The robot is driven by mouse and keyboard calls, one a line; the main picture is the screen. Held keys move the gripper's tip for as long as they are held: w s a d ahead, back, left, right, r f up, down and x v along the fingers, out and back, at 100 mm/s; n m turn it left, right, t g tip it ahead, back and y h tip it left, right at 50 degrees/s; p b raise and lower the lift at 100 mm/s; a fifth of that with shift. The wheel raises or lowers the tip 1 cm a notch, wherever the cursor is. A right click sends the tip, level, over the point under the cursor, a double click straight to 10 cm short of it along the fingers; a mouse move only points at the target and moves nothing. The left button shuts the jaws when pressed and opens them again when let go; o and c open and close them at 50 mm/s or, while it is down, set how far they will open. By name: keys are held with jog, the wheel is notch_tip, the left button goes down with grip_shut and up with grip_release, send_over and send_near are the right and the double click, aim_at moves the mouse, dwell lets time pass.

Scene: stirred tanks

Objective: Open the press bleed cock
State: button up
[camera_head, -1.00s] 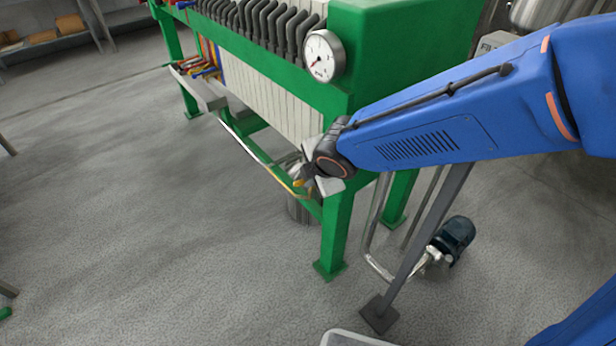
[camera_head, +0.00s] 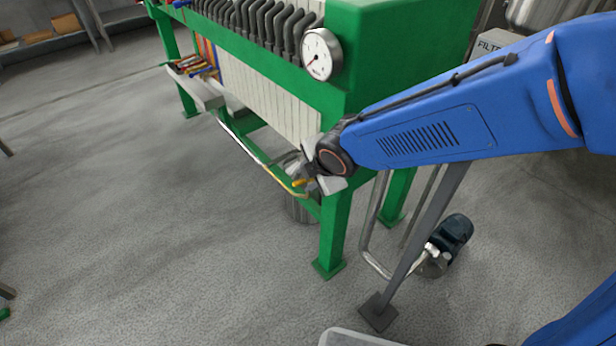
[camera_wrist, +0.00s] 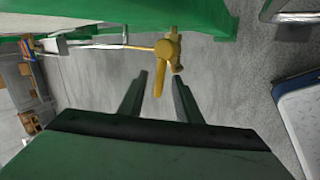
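The press bleed cock (camera_wrist: 168,48) is a small brass-yellow valve on the end of a thin pipe (camera_wrist: 140,47) under the green press. Its lever (camera_wrist: 158,80) points down in the wrist view, between the two fingers of my gripper (camera_wrist: 160,76). The fingers are apart, with a visible gap on each side of the lever. In the head view my gripper (camera_head: 304,176) is at the low front of the press, beside the yellow cock (camera_head: 300,183), which it partly hides.
The green filter press (camera_head: 395,50) with its pressure gauge (camera_head: 321,55) stands behind my arm. A press leg (camera_head: 334,235) is just below my gripper. A pump (camera_head: 455,232) with pipes is on the floor at right.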

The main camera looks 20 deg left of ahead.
jog(key=shift+r, duration=0.1)
jog(key=v, duration=1.7)
jog(key=shift+d+r, duration=0.1)
jog(key=shift+d, duration=0.1)
